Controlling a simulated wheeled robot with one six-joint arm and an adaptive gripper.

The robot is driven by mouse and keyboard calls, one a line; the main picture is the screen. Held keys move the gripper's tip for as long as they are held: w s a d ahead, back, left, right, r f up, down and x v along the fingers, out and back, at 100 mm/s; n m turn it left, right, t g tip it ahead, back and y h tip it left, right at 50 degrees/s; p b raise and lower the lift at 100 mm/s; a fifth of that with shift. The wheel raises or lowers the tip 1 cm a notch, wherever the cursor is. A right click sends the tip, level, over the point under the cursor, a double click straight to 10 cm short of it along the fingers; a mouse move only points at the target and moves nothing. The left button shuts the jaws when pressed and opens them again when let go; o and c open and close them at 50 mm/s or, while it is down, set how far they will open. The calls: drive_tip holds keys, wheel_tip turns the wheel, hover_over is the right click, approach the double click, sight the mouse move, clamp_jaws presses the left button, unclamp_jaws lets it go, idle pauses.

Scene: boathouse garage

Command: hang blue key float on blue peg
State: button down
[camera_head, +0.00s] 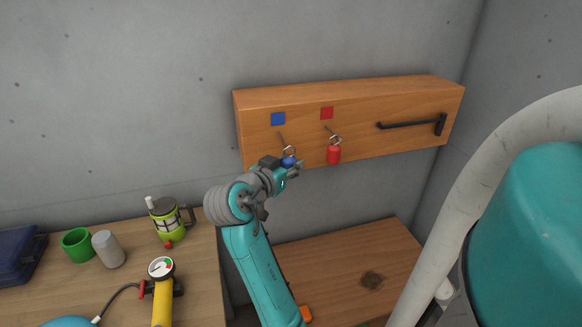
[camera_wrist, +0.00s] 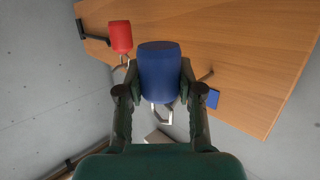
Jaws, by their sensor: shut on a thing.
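The blue key float (camera_head: 289,161) is held in my gripper (camera_head: 283,168), just below the blue peg (camera_head: 282,139). The peg sticks out under a blue square (camera_head: 278,119) on the wooden board. The float's metal ring (camera_head: 289,150) is close to the peg's tip in the head view; I cannot tell whether it is around the peg. In the wrist view the blue float (camera_wrist: 160,72) sits between both fingers, with its ring (camera_wrist: 161,115) toward the palm. The peg (camera_wrist: 206,75) shows to the right, partly behind a finger.
A red float (camera_head: 334,155) hangs by its ring under a red square (camera_head: 327,113), close to the right. A black bar (camera_head: 410,125) is fixed farther right on the wooden board (camera_head: 360,95).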

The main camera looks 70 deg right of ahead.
drive_tip(key=shift+w+d+f, duration=0.1)
drive_tip(key=shift+w+d, duration=0.9)
drive_tip(key=shift+d, duration=0.2)
drive_tip(key=shift+w+d+f, duration=0.4)
drive_tip(key=shift+d+f, duration=0.05)
drive_tip(key=c, duration=0.7)
unclamp_jaws()
drive_tip(key=shift+a, duration=0.1)
drive_tip(key=v, duration=1.1)
drive_tip(key=shift+a, duration=0.4)
